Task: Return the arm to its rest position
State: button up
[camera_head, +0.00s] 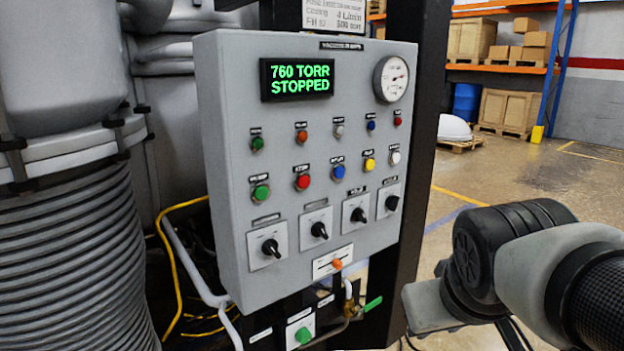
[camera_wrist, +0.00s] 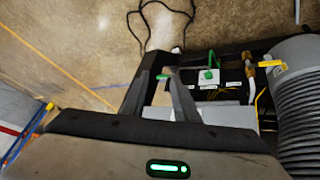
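My arm reaches in from the lower right of the head view, its pale and dark links beside the grey control panel (camera_head: 300,215). The gripper itself does not show in that view. In the wrist view my gripper (camera_wrist: 162,75) has two dark fingers standing apart with a gap between them. I see nothing held.
The panel display (camera_head: 298,78) reads 760 TORR STOPPED. A green lever (camera_head: 373,304) sticks out below the panel near my arm. A ribbed grey hose (camera_head: 75,260) stands at left. Open floor (camera_head: 480,175) and shelving with boxes (camera_head: 515,52) lie behind at right.

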jog(key=s+a+m+y, duration=0.1)
jog(key=s+a+y, duration=0.1)
jog(key=s+a, duration=0.3)
notch_tip(320, 180, up, 21)
jog(key=p, duration=2.2)
jog(key=shift+w+d+r+g+h, duration=0.2)
jog(key=shift+w+g+h, duration=0.1)
jog(key=shift+g, duration=0.1)
jog(key=shift+a, duration=0.1)
